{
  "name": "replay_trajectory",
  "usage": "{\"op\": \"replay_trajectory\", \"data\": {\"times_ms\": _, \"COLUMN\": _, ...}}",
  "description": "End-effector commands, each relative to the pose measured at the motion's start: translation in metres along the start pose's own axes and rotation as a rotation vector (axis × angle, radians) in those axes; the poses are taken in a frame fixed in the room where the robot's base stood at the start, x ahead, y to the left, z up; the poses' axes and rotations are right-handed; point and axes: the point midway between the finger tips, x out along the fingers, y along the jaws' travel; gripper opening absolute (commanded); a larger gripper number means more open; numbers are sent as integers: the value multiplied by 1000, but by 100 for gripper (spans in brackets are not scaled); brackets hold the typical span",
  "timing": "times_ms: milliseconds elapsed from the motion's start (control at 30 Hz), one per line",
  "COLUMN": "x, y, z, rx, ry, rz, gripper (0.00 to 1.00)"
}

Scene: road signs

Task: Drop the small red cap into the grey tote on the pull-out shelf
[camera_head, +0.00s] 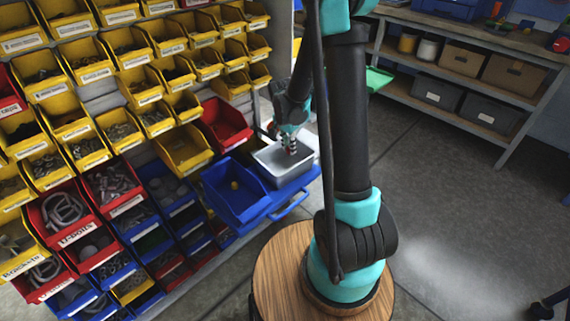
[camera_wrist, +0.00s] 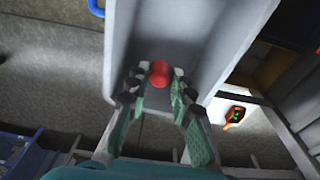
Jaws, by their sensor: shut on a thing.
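The small red cap (camera_wrist: 160,73) sits between my two fingertips in the wrist view. My gripper (camera_wrist: 158,82) is shut on it. The grey tote (camera_wrist: 212,35) fills the middle of the wrist view behind the cap, its inside facing the camera. In the head view the grey tote (camera_head: 268,172) stands on the blue pull-out shelf (camera_head: 298,189). My gripper (camera_head: 290,147) points down over the tote there. The cap cannot be made out in the head view, and its exact height over the tote floor is unclear.
A blue bin (camera_head: 224,203) with a small yellow thing in it stands left of the tote. A red bin (camera_head: 225,124) is behind. A wall of yellow, red and blue bins fills the left. A workbench (camera_head: 470,45) stands at the back right. The floor between is open.

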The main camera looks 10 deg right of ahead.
Motion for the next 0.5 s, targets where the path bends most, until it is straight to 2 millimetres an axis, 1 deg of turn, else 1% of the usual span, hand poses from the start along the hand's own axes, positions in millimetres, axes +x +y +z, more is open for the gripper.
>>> {"op": "replay_trajectory", "data": {"times_ms": 100, "x": 4, "y": 0, "z": 1, "rx": 0, "ry": 0, "rz": 0, "gripper": 13}}
{"op": "replay_trajectory", "data": {"times_ms": 367, "x": 5, "y": 0, "z": 1, "rx": 0, "ry": 0, "rz": 0, "gripper": 13}}
{"op": "replay_trajectory", "data": {"times_ms": 400, "x": 5, "y": 0, "z": 1, "rx": 0, "ry": 0, "rz": 0, "gripper": 26}}
{"op": "replay_trajectory", "data": {"times_ms": 500, "x": 5, "y": 0, "z": 1, "rx": 0, "ry": 0, "rz": 0, "gripper": 38}}
